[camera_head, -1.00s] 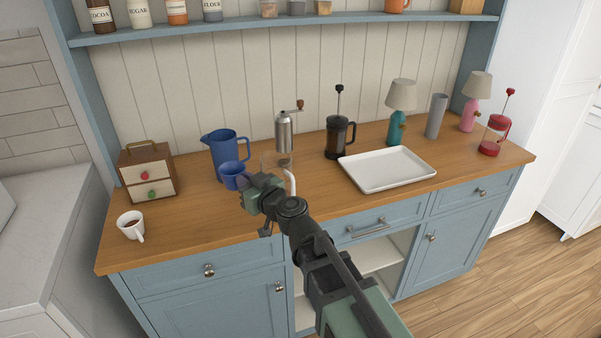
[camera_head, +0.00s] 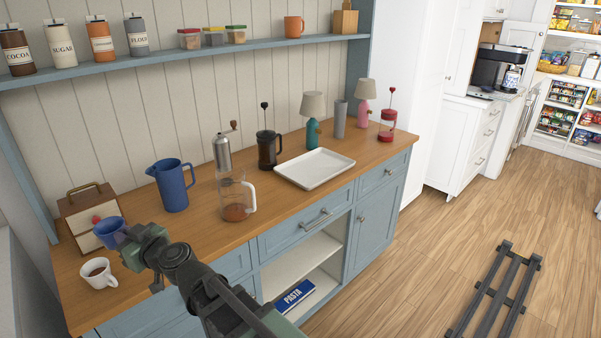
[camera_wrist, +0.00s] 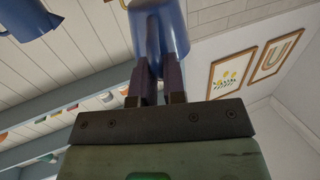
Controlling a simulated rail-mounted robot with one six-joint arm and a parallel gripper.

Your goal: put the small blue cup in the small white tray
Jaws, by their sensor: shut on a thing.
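The small blue cup (camera_head: 110,231) is held in my gripper (camera_head: 129,241), above the left end of the wooden counter. In the wrist view the blue cup (camera_wrist: 172,30) shows between the two dark fingers (camera_wrist: 158,82), which are shut on it. The white tray (camera_head: 315,167) lies flat and empty on the counter, well to the right of my gripper.
A blue pitcher (camera_head: 171,186), a glass carafe (camera_head: 237,198), a grinder (camera_head: 221,152) and a French press (camera_head: 268,151) stand between cup and tray. A white mug (camera_head: 98,274) and a wooden drawer box (camera_head: 88,213) are near the cup. Lamps (camera_head: 312,119) stand behind the tray.

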